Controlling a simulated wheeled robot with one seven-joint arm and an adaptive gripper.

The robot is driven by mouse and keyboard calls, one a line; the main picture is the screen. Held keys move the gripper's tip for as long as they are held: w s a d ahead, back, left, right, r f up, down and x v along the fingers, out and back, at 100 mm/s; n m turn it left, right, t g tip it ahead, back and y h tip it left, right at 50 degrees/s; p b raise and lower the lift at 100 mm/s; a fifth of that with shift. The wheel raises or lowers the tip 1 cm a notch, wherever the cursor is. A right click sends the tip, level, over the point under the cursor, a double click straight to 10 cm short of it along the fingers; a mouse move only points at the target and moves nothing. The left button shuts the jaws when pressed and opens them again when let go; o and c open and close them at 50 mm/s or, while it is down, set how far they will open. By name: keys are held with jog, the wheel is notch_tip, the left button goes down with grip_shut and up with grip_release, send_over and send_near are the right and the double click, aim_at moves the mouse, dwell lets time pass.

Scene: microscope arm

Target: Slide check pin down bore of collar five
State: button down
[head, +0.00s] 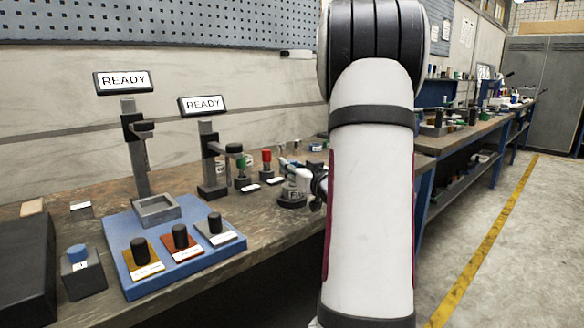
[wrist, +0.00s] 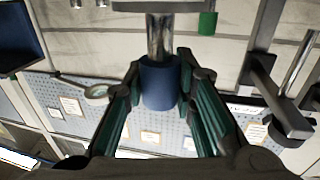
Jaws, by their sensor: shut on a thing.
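The check pin has a blue grip (wrist: 160,85) and a bright metal shank (wrist: 160,36). My gripper (wrist: 160,72) is shut on the blue grip, one finger on each side. The shank points to the top of the wrist view and meets a grey disc-like part (wrist: 135,6). How far it enters is hidden. In the head view a dark round collar (head: 293,198) with a partly hidden label starting "FI" stands on the bench just left of my arm. My arm hides most of my gripper in that view.
Two stands with READY signs (head: 123,82) (head: 203,104) rise left of the collar. Green (head: 241,164) and red-topped (head: 266,160) pieces stand near it. A blue tray (head: 118,262) with black knobs and a grey block (head: 82,275) lie in front.

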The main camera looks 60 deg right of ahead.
jog(key=shift+f+b, duration=0.6)
jog(key=shift+f, duration=0.2)
jog(key=c, duration=1.2)
grip_release()
jog(key=shift+c, duration=0.2)
jog(key=shift+s, duration=0.1)
jog(key=v, duration=1.2)
jog(key=shift+r, duration=0.1)
jog(key=s+r+p, duration=0.2)
jog(key=r+p, duration=0.8)
jog(key=s+r+p, duration=0.3)
jog(key=r+p, duration=0.8)
jog(key=shift+s, duration=0.25)
